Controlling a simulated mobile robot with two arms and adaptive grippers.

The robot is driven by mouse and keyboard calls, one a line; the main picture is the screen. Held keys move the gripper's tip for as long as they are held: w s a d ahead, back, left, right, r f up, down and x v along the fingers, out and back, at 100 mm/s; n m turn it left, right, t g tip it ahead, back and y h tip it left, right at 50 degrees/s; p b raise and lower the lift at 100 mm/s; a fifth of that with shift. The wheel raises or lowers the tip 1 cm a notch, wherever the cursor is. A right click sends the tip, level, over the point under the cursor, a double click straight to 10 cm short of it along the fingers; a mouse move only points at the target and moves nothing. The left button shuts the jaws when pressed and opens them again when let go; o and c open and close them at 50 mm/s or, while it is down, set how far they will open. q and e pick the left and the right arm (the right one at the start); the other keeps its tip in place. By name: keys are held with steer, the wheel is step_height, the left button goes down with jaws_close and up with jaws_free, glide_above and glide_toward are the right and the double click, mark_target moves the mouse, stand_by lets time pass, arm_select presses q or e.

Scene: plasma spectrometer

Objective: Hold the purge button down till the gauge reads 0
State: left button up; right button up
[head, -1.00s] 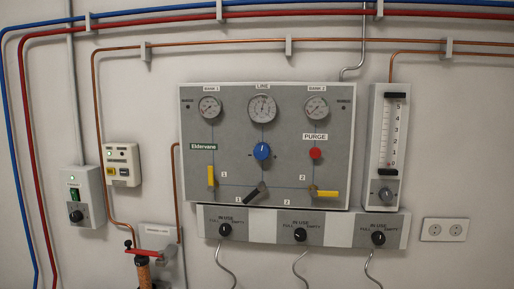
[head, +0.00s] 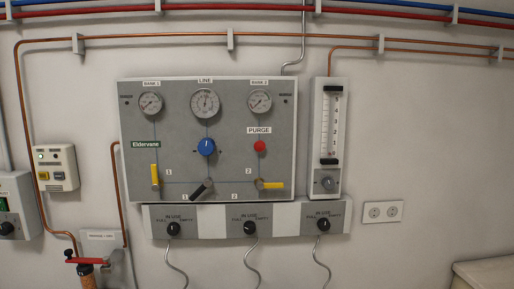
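The red purge button (head: 259,146) is on the grey gas panel (head: 225,120), under the PURGE label (head: 259,130). Three round gauges are along the panel's top: the bank 1 gauge (head: 151,104), the larger line gauge (head: 205,103) and the bank 2 gauge (head: 259,102). Their needles are too small to read surely. A blue knob (head: 206,147) is in the panel's middle. Below are a yellow upright lever (head: 155,177), a dark slanted lever (head: 201,190) and a yellow level lever (head: 271,185). Neither of my grippers is in view, and nothing touches the button.
A flow meter (head: 328,135) with a knob is right of the panel. A strip with three black knobs (head: 249,227) is below it. A red-handled valve (head: 84,261) is at lower left. A wall socket (head: 382,211) is at right. A pale surface (head: 485,273) is at lower right.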

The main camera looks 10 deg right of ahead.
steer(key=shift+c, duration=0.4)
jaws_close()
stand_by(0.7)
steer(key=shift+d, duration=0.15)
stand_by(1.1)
